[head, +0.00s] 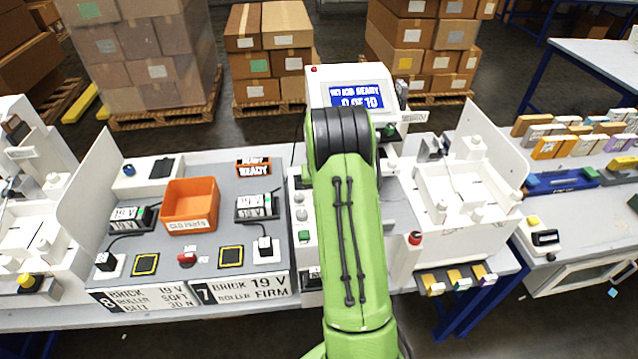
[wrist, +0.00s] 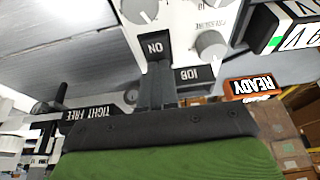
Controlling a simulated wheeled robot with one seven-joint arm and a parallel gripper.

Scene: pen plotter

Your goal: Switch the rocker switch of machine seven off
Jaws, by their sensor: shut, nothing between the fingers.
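The machine seven sign (head: 240,290) is on the front edge of the bench in the head view, left of my green arm. A white control panel (head: 301,212) with knobs and a green button stands right beside my arm, which covers much of it. In the wrist view, my gripper (wrist: 156,72) is shut and empty, its dark fingertips right at a black ON label (wrist: 155,46) on a white panel (wrist: 185,20). The picture is upside down there. I cannot make out the rocker itself, its position, or whether the fingers touch it. My gripper is hidden in the head view.
In the wrist view, a pressure knob (wrist: 212,44) and a JOB plate (wrist: 190,74) are close to the fingers. The head view shows an orange bin (head: 190,206), a READY sign (head: 253,167), a red button (head: 187,259) and a display (head: 357,97) reading 0 OF 10.

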